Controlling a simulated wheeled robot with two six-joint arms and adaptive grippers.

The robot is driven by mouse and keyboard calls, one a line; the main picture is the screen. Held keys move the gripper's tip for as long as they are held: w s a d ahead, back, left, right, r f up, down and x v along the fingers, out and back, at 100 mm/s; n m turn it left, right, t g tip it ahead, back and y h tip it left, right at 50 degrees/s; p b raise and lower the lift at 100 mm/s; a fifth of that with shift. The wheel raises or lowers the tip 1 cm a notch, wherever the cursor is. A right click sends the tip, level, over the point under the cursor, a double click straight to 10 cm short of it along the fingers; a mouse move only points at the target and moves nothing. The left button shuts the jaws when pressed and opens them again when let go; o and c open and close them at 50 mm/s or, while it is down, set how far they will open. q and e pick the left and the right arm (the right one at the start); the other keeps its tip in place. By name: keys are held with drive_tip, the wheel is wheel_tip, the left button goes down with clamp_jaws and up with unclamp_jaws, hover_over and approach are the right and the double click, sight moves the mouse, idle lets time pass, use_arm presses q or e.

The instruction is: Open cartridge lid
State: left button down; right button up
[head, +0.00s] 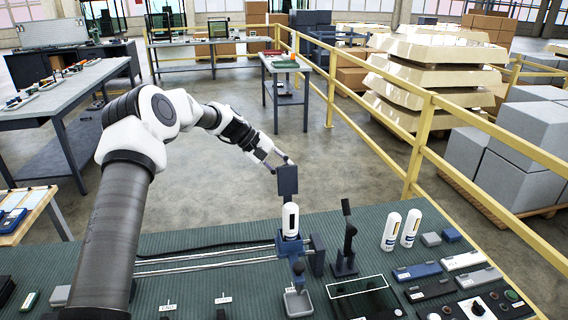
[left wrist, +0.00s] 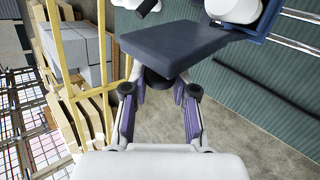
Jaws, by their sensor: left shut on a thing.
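The cartridge lid, a flat dark blue-grey plate (head: 288,180), stands upright just behind and above a white cartridge (head: 290,218). The cartridge is upright in a blue holder (head: 289,246) on two rails. My left gripper (head: 277,167) reaches in from the far side of the lid and is shut on it. In the left wrist view the lid (left wrist: 175,42) fills the space beyond the fingers (left wrist: 159,88), with a dark round knob (left wrist: 158,82) under it between the fingertips. Whether the lid joins the holder is hard to tell. My right gripper is not in view.
A black lever (head: 346,240) stands right of the holder. Two more white cartridges (head: 391,232) stand beyond it, near small blocks and a control panel (head: 484,305). A yellow railing (head: 420,140) runs behind the green bench top (head: 200,260).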

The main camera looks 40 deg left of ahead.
use_arm(q)
drive_tip(key=shift+f, duration=0.2)
drive_tip(key=c, duration=1.2)
unclamp_jaws()
drive_tip(key=shift+o, duration=1.2)
drive_tip(key=shift+w, duration=0.1)
drive_tip(key=shift+r, duration=0.1)
drive_tip(key=v, duration=1.1)
drive_tip(key=shift+a+r, duration=0.25)
